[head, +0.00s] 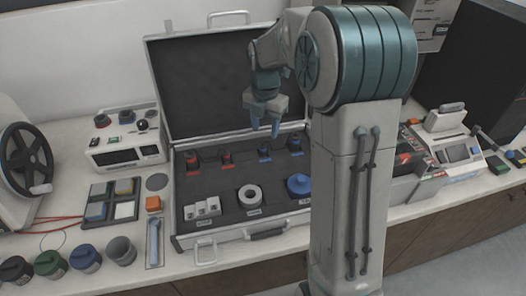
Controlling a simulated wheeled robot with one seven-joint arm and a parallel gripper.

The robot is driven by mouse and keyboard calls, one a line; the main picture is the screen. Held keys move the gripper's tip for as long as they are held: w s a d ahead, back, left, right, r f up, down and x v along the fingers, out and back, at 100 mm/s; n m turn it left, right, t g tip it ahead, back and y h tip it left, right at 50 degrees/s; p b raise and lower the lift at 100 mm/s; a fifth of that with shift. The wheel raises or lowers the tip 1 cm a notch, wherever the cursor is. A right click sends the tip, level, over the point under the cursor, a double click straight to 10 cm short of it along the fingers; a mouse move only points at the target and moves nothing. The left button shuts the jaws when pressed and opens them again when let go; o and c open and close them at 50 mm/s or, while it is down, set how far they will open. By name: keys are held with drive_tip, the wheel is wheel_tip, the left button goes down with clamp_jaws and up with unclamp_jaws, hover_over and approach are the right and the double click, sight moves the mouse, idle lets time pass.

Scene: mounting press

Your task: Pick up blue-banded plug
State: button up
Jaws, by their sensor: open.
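Two small dark plugs with blue bands stand in the open case in the head view, one left (265,153) and one right (294,144). I cannot tell which of them the task means. My gripper (265,131) is open and points down, with nothing seen between its fingers. It appears above the blue-banded plugs and apart from them. My arm covers the right side of the case.
The open case (215,229) also holds two red-banded plugs (226,159), a white ring (243,196), a blue round part (299,187) and white blocks (202,210). Its raised lid (205,85) stands behind. Several cups (121,251) stand at front left.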

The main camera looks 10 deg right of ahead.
sight(263, 145)
drive_tip(key=shift+s+a+f+p, duration=0.1)
drive_tip(key=shift+a+f+p, duration=0.1)
drive_tip(key=shift+f, duration=1.3)
drive_tip(key=shift+a+f+p, duration=0.15)
drive_tip(key=shift+f, duration=1.3)
drive_tip(key=c, duration=1)
